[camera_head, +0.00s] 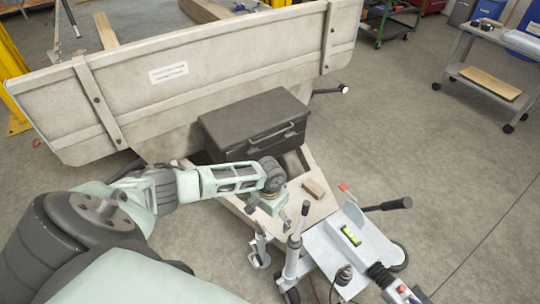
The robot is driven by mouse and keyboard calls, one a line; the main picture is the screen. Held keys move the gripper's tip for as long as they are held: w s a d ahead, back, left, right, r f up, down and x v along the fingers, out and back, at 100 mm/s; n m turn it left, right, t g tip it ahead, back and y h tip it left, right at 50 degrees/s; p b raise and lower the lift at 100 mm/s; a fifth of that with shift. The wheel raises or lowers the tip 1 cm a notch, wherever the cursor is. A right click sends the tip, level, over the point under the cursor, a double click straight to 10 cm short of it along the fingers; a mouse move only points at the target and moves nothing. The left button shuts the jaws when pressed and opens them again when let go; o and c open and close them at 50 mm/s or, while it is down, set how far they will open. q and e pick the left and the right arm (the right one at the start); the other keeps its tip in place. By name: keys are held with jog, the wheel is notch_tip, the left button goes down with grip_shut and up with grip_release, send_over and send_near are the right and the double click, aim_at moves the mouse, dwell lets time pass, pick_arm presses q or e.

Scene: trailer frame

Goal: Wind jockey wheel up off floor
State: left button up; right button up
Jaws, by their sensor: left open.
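My left arm comes in from the left, and its gripper (291,221) is open and empty over the pale trailer frame (318,207). An upright grey tube (292,258) with a rod at its top stands just right of and nearer than the gripper, apart from its fingers as far as I can tell. A dark wheel (292,296) shows at the tube's foot, at the bottom edge; whether it touches the floor is cut off. A lever with a black grip (400,204) sticks out to the right. My right gripper is not in view.
A black box (254,125) stands behind the gripper, before the trailer body (220,70). Floor at right is clear up to a cart (484,77).

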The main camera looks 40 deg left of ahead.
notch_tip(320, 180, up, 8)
jog(key=p, duration=0.8)
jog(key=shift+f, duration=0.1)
